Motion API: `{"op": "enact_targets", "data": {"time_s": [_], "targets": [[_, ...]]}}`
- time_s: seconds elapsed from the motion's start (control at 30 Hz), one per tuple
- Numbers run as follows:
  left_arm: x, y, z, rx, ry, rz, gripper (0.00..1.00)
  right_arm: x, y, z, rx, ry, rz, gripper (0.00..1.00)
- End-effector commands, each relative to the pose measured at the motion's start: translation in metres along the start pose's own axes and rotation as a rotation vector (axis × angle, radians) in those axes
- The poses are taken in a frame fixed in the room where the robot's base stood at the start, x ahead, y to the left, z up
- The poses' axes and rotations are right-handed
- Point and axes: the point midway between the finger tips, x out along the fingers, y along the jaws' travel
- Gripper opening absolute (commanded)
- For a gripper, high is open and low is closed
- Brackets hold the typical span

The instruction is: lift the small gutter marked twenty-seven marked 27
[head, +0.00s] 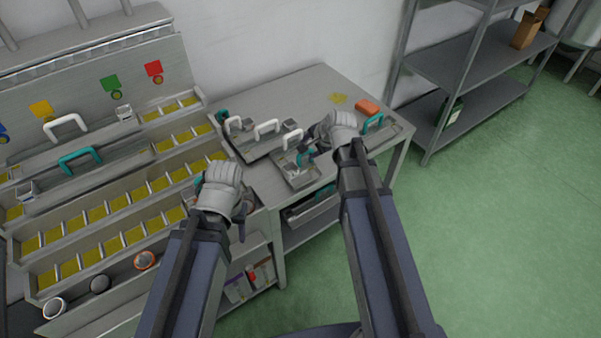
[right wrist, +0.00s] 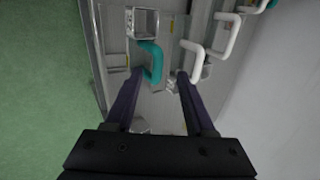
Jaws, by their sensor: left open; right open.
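Several metal gutters with handles lie on the grey side table; I cannot read the number 27 on any of them. A small gutter (head: 299,178) with a teal handle and a white handle lies near the table's front edge. My right gripper (head: 313,150) is over it. In the right wrist view its jaws (right wrist: 160,76) are open and point at a teal handle (right wrist: 152,60), which shows between the fingertips; contact cannot be told. A white handle (right wrist: 192,62) is just to the right. My left gripper (head: 238,224) is open and empty, in front of the sorting rack, its fingers partly hidden.
A longer gutter (head: 255,148) with white handles lies behind, and another with a teal handle (head: 373,122) lies to the right, beside an orange block (head: 367,107). The rack (head: 120,190) with yellow-filled compartments stands left. A metal shelf (head: 470,65) stands back right. The green floor at right is clear.

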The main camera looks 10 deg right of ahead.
Motion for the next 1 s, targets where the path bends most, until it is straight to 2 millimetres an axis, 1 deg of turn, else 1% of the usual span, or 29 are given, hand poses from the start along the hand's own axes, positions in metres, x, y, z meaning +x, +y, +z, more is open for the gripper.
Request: {"op": "enact_targets", "data": {"time_s": [0.03,0.17,0.27,0.37,0.6,0.7,0.97,1.0], "targets": [[0.007,0.001,0.000,0.000,0.000,0.000,0.50,0.008,0.001,0.000,-0.001,0.000,0.000,0.55],[0.006,0.001,0.000,0.000,0.000,0.000,0.50,0.007,0.000,0.000,-0.001,0.000,0.000,0.55],[0.009,0.001,-0.001,0.000,0.000,0.000,0.50,0.010,0.001,0.000,-0.001,0.000,0.000,0.55],[0.017,0.002,-0.001,0.000,0.000,0.000,0.50,0.019,0.003,-0.001,-0.002,0.000,0.001,0.55],[0.045,0.004,-0.003,0.000,0.000,0.000,0.50,0.051,0.006,-0.003,-0.003,0.000,0.001,0.55],[0.051,0.005,-0.003,0.000,0.000,0.000,0.50,0.059,0.005,-0.003,-0.003,0.001,0.001,0.55],[0.050,0.005,-0.003,0.000,0.000,0.000,0.50,0.058,0.003,-0.003,-0.002,0.001,0.001,0.55],[0.050,0.005,-0.003,0.000,0.000,0.000,0.50,0.058,0.003,-0.003,-0.002,0.001,0.001,0.50]]}}
